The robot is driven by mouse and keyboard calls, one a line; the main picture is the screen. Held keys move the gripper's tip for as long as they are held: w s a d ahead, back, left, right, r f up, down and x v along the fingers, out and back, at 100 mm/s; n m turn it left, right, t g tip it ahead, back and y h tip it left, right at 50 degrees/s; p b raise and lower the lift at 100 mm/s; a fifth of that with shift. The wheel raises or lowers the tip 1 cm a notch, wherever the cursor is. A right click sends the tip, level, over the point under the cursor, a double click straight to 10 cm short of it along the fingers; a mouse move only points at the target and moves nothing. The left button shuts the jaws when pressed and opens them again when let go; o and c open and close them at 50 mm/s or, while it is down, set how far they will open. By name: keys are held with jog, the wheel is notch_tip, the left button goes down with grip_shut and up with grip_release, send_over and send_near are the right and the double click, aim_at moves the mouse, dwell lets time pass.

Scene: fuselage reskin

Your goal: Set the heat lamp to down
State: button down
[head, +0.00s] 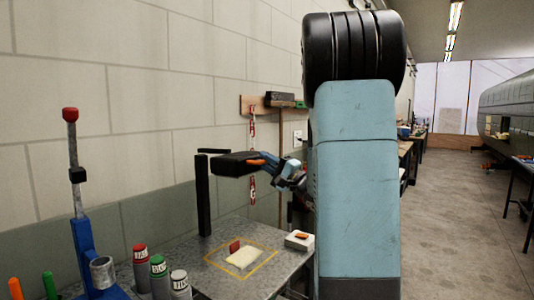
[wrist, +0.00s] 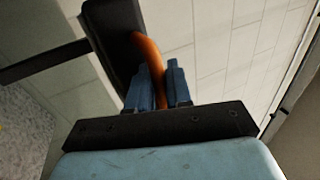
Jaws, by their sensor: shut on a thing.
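The heat lamp has a black head (head: 232,164) on a black upright post (head: 203,195) at the back of the metal table. The head is held out roughly level, well above the table top. Its orange handle (wrist: 150,58) sticks out toward my gripper. My gripper (head: 272,162) is at the right of the lamp head. In the wrist view its two blue fingers (wrist: 161,82) are shut on the orange handle, beside the black lamp head (wrist: 112,28). My own arm hides what is behind it in the head view.
The metal table (head: 215,285) has a yellow outlined square with a cream patch (head: 243,258) and a small red piece (head: 235,246). A white box with an orange top (head: 299,241) sits right of it. Labelled containers (head: 158,268) and a blue tool stand (head: 90,255) are at front left.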

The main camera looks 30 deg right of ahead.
jog(key=shift+f, duration=0.2)
jog(key=c, duration=1.2)
grip_release()
jog(key=shift+s, duration=0.1)
jog(key=shift+c, duration=0.2)
jog(key=shift+d, duration=0.1)
jog(key=v, duration=1.3)
jog(key=shift+s, duration=0.4)
jog(key=shift+d+f, duration=0.1)
jog(key=shift+f, duration=0.05)
